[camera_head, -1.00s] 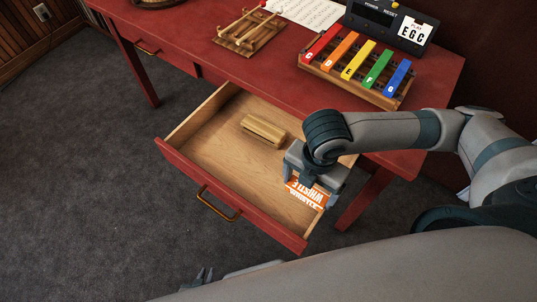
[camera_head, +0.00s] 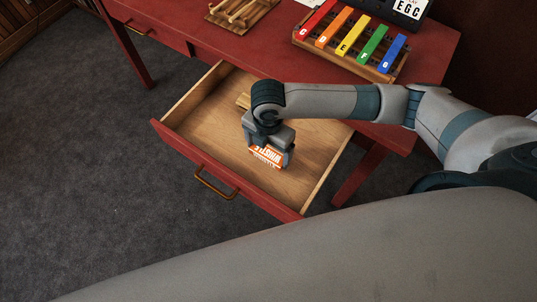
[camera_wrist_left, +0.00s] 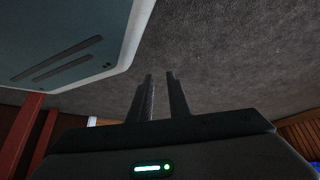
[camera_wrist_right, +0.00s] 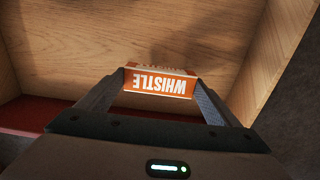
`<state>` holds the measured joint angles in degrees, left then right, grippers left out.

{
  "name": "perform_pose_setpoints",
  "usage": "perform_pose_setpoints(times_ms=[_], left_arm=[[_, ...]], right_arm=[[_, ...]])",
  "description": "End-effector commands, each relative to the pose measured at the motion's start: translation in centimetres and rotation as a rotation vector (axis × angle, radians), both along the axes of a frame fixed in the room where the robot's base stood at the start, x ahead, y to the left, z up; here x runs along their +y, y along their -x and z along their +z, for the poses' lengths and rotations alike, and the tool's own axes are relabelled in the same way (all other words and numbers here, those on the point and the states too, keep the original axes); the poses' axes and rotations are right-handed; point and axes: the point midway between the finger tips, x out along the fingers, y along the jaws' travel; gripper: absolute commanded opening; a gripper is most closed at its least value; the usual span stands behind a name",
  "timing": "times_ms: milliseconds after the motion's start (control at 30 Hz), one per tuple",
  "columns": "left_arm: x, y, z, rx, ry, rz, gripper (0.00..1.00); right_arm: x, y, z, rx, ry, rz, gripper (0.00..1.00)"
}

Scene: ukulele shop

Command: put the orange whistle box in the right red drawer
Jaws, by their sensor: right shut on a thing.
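The orange whistle box (camera_head: 266,155) with white lettering is held between the fingers of my right gripper (camera_head: 268,157). It also shows in the right wrist view (camera_wrist_right: 160,85), gripped at both ends by the two fingers. The right red drawer (camera_head: 226,172) is pulled out, with a pale wooden inside. The box and gripper are over the drawer's inside; I cannot tell how far the box is above its floor. My left gripper (camera_wrist_left: 161,95) shows in the left wrist view, empty, with a narrow gap between its fingers.
The red desk (camera_head: 240,55) carries a colored xylophone (camera_head: 350,43), a dark device (camera_head: 405,10) and a wooden stand (camera_head: 240,12). The drawer's front half has bare floor.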

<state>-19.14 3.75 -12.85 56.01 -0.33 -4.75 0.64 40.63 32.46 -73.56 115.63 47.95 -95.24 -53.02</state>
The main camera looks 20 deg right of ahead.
Motion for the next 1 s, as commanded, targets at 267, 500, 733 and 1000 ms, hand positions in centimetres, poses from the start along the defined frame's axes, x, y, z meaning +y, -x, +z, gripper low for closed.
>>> perform_pose_setpoints(times_ms=[267,500,733,1000], left_arm=[[-0.1,-0.3,0.2,-0.006,0.001,0.000,0.17],[-0.1,0.3,0.2,0.011,-0.001,0.000,0.17],[0.2,1.7,-0.5,0.044,-0.009,0.000,0.17],[0.2,1.6,-0.5,0.041,-0.008,0.001,0.17]], right_arm=[[0.0,0.0,-0.1,0.000,0.000,0.000,0.64],[0.0,0.1,-2.6,0.002,0.000,0.000,0.64],[0.0,0.1,-4.0,-0.001,0.001,0.001,0.64],[0.0,0.1,-4.1,-0.001,0.001,0.001,0.64]])
